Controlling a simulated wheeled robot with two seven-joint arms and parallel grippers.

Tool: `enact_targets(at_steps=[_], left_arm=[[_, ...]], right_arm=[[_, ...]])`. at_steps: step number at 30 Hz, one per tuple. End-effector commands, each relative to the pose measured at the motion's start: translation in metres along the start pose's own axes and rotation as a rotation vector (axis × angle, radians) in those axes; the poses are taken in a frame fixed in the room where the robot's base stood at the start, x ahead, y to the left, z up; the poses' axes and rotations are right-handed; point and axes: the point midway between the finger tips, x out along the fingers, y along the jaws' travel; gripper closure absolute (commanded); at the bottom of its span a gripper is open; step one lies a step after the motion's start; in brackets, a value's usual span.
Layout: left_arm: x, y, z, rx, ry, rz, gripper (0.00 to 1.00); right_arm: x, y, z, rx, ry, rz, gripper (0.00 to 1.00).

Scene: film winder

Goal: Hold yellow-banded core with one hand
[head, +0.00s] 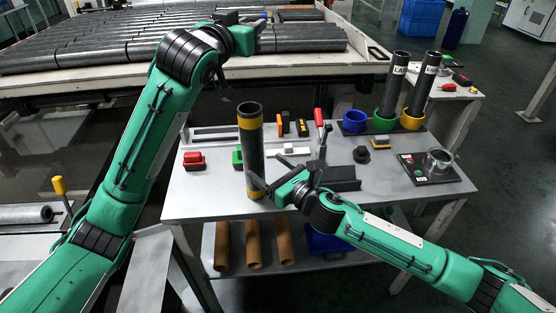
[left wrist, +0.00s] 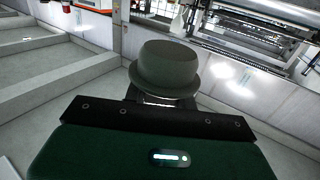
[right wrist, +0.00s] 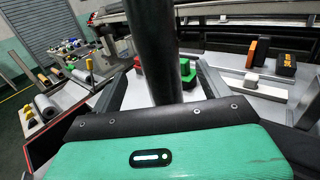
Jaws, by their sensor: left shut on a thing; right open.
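The yellow-banded core (head: 253,150) is a dark tube with a yellow band near its top and another near its bottom. It stands nearly upright at the front left of the grey worktable (head: 215,203). My right gripper (head: 262,186) is open at the core's lower part, with a finger showing beside it. My left gripper (head: 258,24) is raised at the back, away from the core. In the left wrist view it is shut on a dark flanged plug (left wrist: 168,68).
Two dark tubes (head: 391,88) stand in green and yellow rings at the back right, beside a blue ring (head: 354,122). A red-handled tool (head: 322,135) and a dark plug (head: 361,154) are on the worktable. Brown tubes (head: 254,244) lie on the shelf below.

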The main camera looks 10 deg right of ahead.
Motion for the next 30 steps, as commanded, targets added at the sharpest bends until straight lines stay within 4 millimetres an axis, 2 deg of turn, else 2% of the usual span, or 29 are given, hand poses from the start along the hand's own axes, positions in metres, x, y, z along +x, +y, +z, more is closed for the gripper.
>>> enact_targets(at_steps=[6, 12, 18, 26, 30], left_arm=[[0.0, 0.0, 0.0, 0.0, 0.0, 0.0, 0.95], [0.0, 0.0, 0.0, 0.0, 0.0, 0.0, 0.95], [0.0, 0.0, 0.0, 0.0, 0.0, 0.0, 0.95], [0.0, 0.0, 0.0, 0.0, 0.0, 0.0, 0.95], [0.0, 0.0, 0.0, 0.0, 0.0, 0.0, 0.95]], right_arm=[[0.044, 0.001, 0.001, 0.001, -0.002, 0.002, 0.21], [0.072, 0.001, 0.0, 0.002, -0.001, 0.002, 0.21], [0.083, 0.001, 0.0, 0.001, 0.0, 0.002, 0.21], [0.084, 0.001, 0.0, 0.001, 0.0, 0.002, 0.21], [0.084, 0.001, 0.0, 0.001, 0.0, 0.002, 0.45]])
